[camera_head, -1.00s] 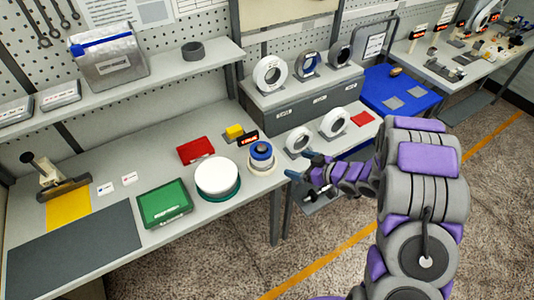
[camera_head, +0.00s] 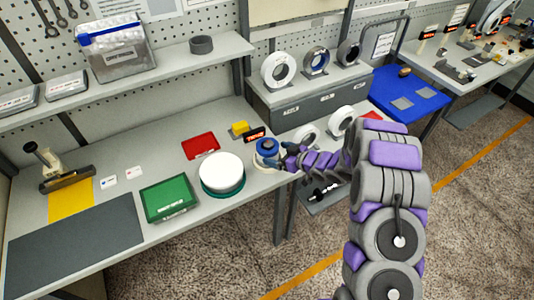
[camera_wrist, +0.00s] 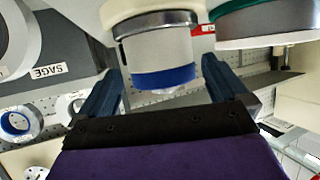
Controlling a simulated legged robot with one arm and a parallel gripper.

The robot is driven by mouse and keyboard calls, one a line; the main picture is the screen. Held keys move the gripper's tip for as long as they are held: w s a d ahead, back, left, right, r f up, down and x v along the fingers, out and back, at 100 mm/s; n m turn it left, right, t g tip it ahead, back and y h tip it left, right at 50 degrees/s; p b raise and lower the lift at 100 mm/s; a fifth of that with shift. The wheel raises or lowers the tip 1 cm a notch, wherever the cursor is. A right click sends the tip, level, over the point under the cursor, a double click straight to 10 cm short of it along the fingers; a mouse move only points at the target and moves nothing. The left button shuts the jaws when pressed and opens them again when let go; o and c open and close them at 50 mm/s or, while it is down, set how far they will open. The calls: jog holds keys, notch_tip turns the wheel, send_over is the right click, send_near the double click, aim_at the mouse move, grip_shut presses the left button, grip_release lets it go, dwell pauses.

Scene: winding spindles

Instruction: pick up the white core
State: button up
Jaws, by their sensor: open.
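A short stack stands near the table's front edge in the head view. It has a blue ring (camera_head: 267,146) on top and a white part below, now largely hidden by my gripper (camera_head: 283,158). My gripper (camera_wrist: 162,66) is open. Its two dark blue fingers appear on either side of the stack in that view; I cannot tell whether they touch it.
A large white disc (camera_head: 221,169) on a green base stands just left of the stack. White rings (camera_head: 306,136) stand to the right. The grey mat (camera_head: 80,238) is clear.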

jog(key=x, duration=0.4)
jog(key=shift+f+b, duration=0.1)
jog(key=shift+b, duration=0.3)
jog(key=c, duration=0.8)
